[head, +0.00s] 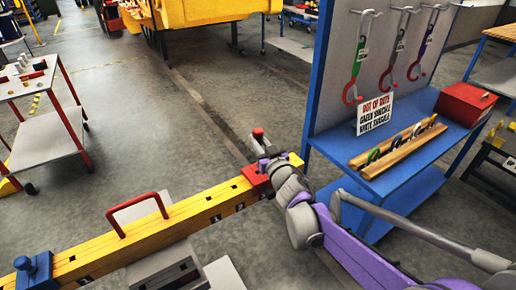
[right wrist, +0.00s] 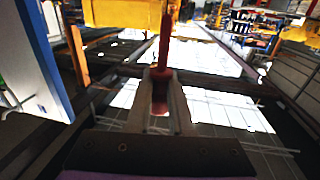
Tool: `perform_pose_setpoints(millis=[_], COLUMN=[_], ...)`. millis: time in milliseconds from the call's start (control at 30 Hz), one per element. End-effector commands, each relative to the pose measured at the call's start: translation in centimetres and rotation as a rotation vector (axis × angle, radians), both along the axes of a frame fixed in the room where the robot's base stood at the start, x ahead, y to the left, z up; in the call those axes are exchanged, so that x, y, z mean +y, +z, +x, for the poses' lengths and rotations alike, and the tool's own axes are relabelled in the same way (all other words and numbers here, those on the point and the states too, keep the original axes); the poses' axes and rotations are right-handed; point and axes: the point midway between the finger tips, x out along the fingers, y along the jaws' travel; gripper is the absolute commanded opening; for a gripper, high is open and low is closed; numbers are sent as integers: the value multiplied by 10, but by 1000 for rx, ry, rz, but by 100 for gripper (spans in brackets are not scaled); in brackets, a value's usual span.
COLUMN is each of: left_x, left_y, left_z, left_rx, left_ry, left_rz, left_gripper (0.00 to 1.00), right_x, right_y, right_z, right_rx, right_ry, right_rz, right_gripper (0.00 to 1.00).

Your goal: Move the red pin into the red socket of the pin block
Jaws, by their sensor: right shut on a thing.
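My right gripper (head: 264,152) is shut on the red pin (head: 258,133), whose dark-topped end shows just above the fingers. In the right wrist view the red pin (right wrist: 165,45) and its collar lie between the fingers (right wrist: 161,95), with the shaft reaching toward a yellow part. In the head view the gripper is over or beside a red block (head: 258,178) at the far end of a long yellow beam (head: 190,213). A blue block (head: 36,270) with a knob sits at the beam's near end. The socket opening and the pin's lower end are hidden. My left gripper is not in view.
A blue stand (head: 425,125) with hanging hooks, a sign (head: 375,113), a wooden rack (head: 398,147) and a red box (head: 465,103) is at right, close to my right arm. A cart (head: 48,128) stands left; floor between is clear.

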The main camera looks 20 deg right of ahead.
Motion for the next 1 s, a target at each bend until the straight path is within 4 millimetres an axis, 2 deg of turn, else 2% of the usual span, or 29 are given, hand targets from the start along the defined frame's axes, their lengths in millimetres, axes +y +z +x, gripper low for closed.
perform_pose_setpoints(millis=[700, 1000], left_x=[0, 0], left_y=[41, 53], left_z=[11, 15], left_rx=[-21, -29], left_ry=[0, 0], left_rz=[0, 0], left_gripper=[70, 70], right_x=[0, 0], right_y=[51, 66], right_z=[1, 1], right_rx=[-3, -2], right_ry=[1, 1], right_rz=[0, 0], right_gripper=[0, 0])
